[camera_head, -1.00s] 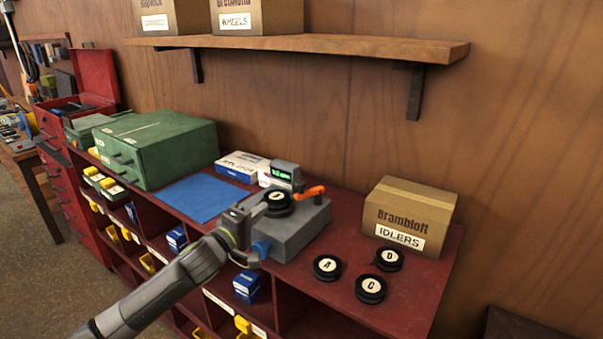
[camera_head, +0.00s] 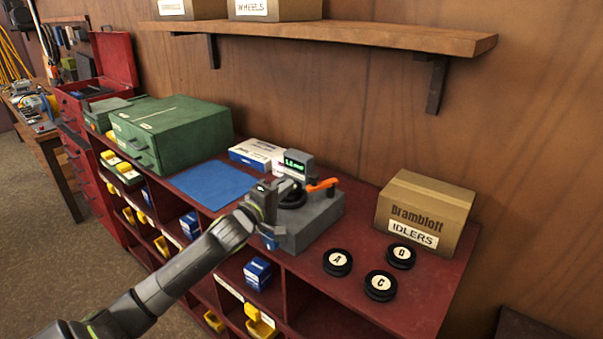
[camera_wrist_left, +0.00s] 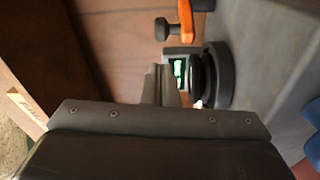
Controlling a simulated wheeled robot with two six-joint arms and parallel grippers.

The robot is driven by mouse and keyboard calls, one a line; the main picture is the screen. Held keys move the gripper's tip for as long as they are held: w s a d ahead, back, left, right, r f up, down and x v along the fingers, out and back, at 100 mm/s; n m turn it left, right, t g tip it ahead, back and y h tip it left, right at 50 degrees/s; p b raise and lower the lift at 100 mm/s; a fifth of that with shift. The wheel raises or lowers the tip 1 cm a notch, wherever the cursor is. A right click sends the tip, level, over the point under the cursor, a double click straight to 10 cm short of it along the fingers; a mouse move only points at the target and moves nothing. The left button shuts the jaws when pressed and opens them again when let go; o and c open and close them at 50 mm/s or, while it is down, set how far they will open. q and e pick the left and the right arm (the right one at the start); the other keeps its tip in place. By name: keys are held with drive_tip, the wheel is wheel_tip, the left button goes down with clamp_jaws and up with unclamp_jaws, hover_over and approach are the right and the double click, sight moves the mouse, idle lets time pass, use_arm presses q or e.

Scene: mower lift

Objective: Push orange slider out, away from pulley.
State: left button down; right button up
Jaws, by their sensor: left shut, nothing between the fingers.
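The orange slider (camera_head: 322,185) sticks out at the right side of the grey measuring fixture (camera_head: 312,222), by its small green-lit display (camera_head: 296,162). It also shows at the top of the left wrist view (camera_wrist_left: 185,20). A black pulley (camera_head: 292,197) sits on the fixture, partly hidden behind my left gripper (camera_head: 273,186). In the left wrist view the pulley (camera_wrist_left: 218,76) is just right of the fingers (camera_wrist_left: 160,85). My left gripper is shut and empty, close beside the pulley; I cannot tell if they touch. My right gripper is not in view.
Black pulleys A (camera_head: 337,262), C (camera_head: 380,285) and D (camera_head: 400,256) lie on the red bench top right of the fixture. A cardboard box (camera_head: 425,213) marked IDLERS stands behind them. A blue mat (camera_head: 213,184) and green case (camera_head: 172,132) are to the left.

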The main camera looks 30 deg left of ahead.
sight(301, 188)
use_arm(q)
drive_tip(key=w, duration=0.3)
drive_tip(key=w+p, duration=0.1)
drive_tip(key=w, duration=0.2)
drive_tip(key=shift+r, duration=0.2)
drive_tip(key=shift+w, duration=0.6)
